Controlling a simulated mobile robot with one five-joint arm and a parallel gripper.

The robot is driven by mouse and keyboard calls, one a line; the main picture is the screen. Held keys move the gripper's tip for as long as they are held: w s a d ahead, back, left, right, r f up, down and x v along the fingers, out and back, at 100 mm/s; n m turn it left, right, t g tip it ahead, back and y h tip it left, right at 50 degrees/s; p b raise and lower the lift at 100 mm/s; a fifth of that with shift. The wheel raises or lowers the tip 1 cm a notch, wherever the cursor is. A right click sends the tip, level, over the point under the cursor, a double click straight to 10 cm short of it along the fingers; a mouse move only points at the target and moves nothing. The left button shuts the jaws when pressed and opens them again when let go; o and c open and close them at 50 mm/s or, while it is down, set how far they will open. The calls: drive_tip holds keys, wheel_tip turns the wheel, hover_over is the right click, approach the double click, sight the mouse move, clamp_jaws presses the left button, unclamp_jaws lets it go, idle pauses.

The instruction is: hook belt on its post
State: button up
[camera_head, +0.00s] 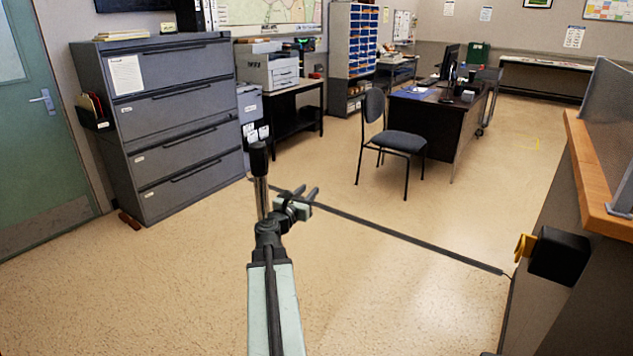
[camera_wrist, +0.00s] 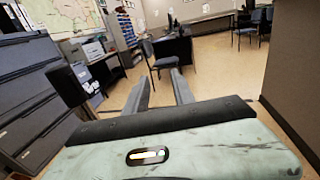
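A black unit (camera_head: 560,256) is fixed to the side of the counter at the right in the head view. A yellow piece, apparently the belt's end (camera_head: 523,247), sticks out of its left side; no drawn-out belt can be made out for sure. A shiny upright with a black top, apparently the post (camera_head: 262,190), shows just left of my gripper (camera_head: 307,189). Its base is hidden behind my arm. In the wrist view my gripper (camera_wrist: 161,76) has its two fingers apart with nothing between them. It is well away from the yellow piece.
A dark flat strip (camera_head: 410,238) runs across the floor towards the counter (camera_head: 598,180). Grey drawers (camera_head: 180,125) stand at the left. A chair (camera_head: 395,140) and desk (camera_head: 440,115) stand behind.

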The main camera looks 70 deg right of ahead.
drive_tip(key=d, duration=0.7)
drive_tip(key=shift+d, duration=0.4)
drive_tip(key=shift+s, duration=0.1)
clamp_jaws()
idle(0.8)
unclamp_jaws()
drive_tip(key=shift+a, duration=0.15)
drive_tip(key=a, duration=0.7)
drive_tip(key=shift+w+a, duration=0.25)
drive_tip(key=shift+a, duration=0.1)
